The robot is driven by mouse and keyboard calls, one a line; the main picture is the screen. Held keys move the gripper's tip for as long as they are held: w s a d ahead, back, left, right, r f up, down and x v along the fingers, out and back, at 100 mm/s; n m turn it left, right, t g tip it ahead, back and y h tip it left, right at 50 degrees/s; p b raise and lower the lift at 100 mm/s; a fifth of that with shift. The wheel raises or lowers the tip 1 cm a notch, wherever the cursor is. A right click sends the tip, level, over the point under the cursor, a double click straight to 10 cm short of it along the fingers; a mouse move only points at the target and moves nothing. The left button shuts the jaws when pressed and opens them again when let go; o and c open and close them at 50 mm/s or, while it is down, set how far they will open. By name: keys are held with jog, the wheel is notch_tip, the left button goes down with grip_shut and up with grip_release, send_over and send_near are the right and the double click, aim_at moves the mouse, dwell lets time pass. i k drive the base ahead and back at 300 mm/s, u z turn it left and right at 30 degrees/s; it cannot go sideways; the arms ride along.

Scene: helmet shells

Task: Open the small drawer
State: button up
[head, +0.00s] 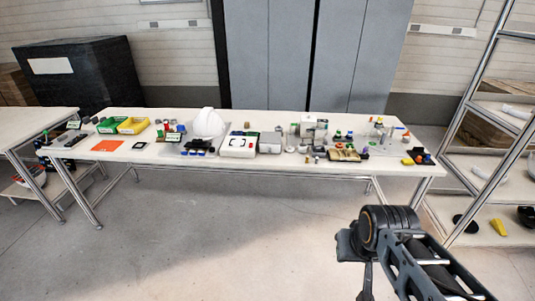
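I cannot make out a small drawer for certain in the head view. A small grey box (270,142) stands near the middle of the long white table (225,175). A white box with red marks and dark cutouts (238,144) stands just left of it. At this size I cannot tell whether either has a drawer front. My arm reaches in from the lower right, over the floor in front of the table and well apart from these boxes. My gripper (359,262) is at its left end, dark and small, and its fingers are not clear.
A white helmet shell (208,122), yellow bin (132,125), green bin (109,125) and orange sheet (107,146) are on the table. Many small parts crowd its right half. A metal-framed shelf (469,105) stands right. The floor (225,245) in front is clear.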

aim_at(265, 148)
jog(key=u, duration=0.6)
jog(key=i, duration=0.45)
jog(key=u, duration=0.65)
jog(key=i, duration=0.8)
jog(key=z, duration=0.7)
jog(key=i, duration=0.55)
jog(key=z, duration=0.6)
